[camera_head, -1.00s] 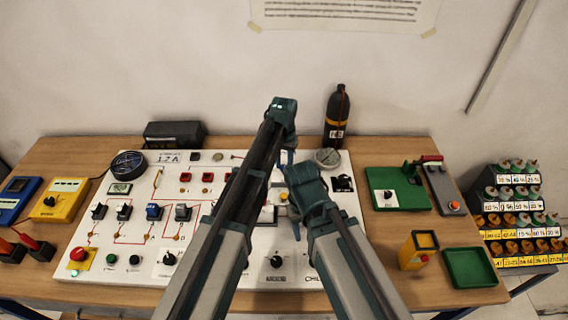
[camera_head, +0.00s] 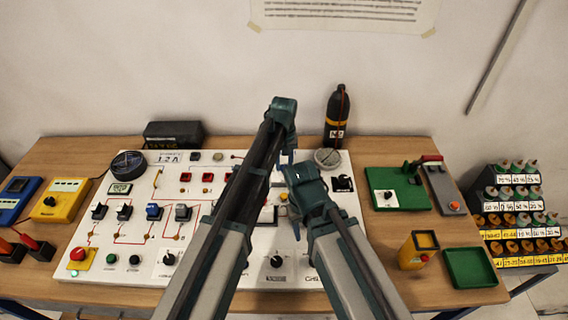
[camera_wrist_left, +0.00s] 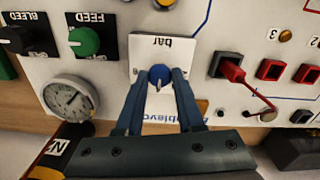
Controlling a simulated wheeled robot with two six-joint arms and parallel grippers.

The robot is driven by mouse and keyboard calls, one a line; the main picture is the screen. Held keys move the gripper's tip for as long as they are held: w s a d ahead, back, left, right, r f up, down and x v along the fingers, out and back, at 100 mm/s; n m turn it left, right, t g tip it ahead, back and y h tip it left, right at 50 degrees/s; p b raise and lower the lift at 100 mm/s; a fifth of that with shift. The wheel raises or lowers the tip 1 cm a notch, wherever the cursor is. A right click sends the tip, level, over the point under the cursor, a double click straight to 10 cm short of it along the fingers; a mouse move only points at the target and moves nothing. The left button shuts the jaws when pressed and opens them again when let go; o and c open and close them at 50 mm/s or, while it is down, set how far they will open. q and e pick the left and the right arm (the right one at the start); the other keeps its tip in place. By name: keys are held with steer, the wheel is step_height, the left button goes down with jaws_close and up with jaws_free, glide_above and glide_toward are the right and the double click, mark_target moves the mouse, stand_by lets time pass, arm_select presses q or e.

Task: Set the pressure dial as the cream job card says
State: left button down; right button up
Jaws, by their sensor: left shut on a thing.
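In the left wrist view my left gripper (camera_wrist_left: 158,88) is shut on a blue knob (camera_wrist_left: 158,74) with a pale pointer line. The knob sits on a white plate (camera_wrist_left: 145,45) marked "bar", seen upside down; its scale cannot be read. In the head view my left gripper (camera_head: 287,157) is over the upper part of the white panel (camera_head: 225,275), and the arms hide the knob. My right gripper (camera_head: 297,229) hangs in front of it over the panel; its jaws are unclear. A pale sheet (camera_head: 345,10) on the wall is cut off and unreadable; I cannot tell if it is the cream card.
Beside the knob are a round gauge (camera_wrist_left: 70,98), a green FEED knob (camera_wrist_left: 85,41) and a black BLEED knob (camera_wrist_left: 28,40). Red sockets (camera_wrist_left: 270,70) lie on the other side. A dark bottle (camera_head: 337,118) stands behind the panel. A green tray (camera_head: 470,268) is at the right.

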mark_target(284, 166)
stand_by(0.3)
arm_select(q)
steer(key=c, duration=0.5)
jaws_free()
steer(key=shift+r, duration=0.1)
step_height(284, 166, up, 14)
steer(key=p, duration=1.3)
steer(key=shift+p, duration=0.4)
arm_select(e)
step_height(284, 166, up, 14)
arm_select(q)
steer(key=shift+f, duration=0.2)
arm_select(e)
steer(key=shift+f, duration=0.15)
